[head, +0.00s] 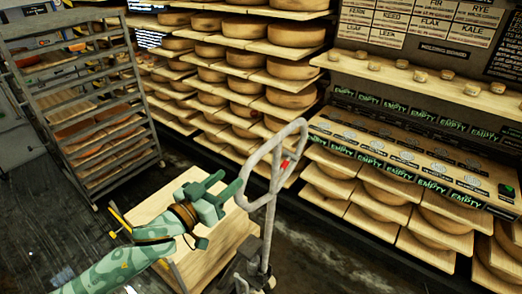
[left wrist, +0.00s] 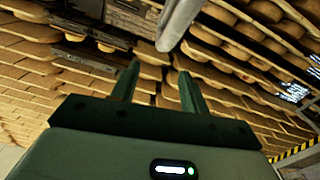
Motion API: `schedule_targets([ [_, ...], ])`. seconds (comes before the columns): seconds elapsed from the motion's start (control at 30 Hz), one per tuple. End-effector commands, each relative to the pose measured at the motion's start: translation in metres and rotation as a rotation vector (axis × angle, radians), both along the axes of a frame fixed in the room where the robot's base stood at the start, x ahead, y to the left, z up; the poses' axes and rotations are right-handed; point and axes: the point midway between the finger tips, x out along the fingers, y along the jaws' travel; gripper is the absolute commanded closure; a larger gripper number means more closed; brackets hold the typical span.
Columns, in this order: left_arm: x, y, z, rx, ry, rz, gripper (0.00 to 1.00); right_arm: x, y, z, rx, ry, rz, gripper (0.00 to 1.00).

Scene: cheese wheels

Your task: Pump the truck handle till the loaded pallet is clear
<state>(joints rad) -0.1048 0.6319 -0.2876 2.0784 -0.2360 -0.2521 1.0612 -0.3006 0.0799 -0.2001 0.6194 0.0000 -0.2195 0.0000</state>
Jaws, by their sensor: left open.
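The pallet truck's handle is a pale grey loop (head: 247,188) on an upright shaft, standing right of centre in the head view. A red part shows on its far side. My left gripper (head: 226,188), green, is open just left of the loop and holds nothing. In the left wrist view the open fingers (left wrist: 157,78) point toward a grey bar of the handle (left wrist: 178,25), which lies beyond the fingertips. The truck's base (head: 252,274) is at the bottom edge. A pale wooden load (head: 155,200) stands behind my left arm, which partly covers it. Its underside and floor clearance are hidden.
A grey metal rack (head: 139,88) with wooden shelves stands at the left. Shelves of cheese wheels (head: 296,35) fill the back and right. A slanted board with "EMPTY" labels (head: 425,165) is at the right. Dark floor (head: 335,262) is clear right of the truck.

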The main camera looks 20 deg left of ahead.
Motion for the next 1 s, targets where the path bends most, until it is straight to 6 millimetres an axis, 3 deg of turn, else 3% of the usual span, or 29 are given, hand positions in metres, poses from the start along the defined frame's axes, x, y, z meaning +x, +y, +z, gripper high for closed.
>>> schedule_targets([
  [0.3, 0.077, -0.027, 0.002, 0.002, -0.005, 0.002, 0.55, 0.001, 0.000, 0.003, 0.000, -0.002, 0.000, 0.57],
  [0.5, 0.113, -0.040, 0.001, 0.002, -0.003, 0.002, 0.55, 0.001, 0.000, 0.002, 0.000, -0.001, 0.000, 0.57],
  [0.7, 0.128, -0.046, 0.001, 0.001, -0.001, 0.002, 0.55, 0.001, 0.000, 0.002, 0.000, -0.001, 0.000, 0.57],
  [0.97, 0.130, -0.047, 0.001, 0.002, -0.001, 0.001, 0.55, 0.001, 0.000, 0.002, 0.000, -0.001, 0.000, 0.57],
  [1.0, 0.130, -0.047, 0.001, 0.002, -0.001, 0.001, 0.61, 0.001, 0.000, 0.002, 0.000, -0.001, 0.000, 0.57],
])
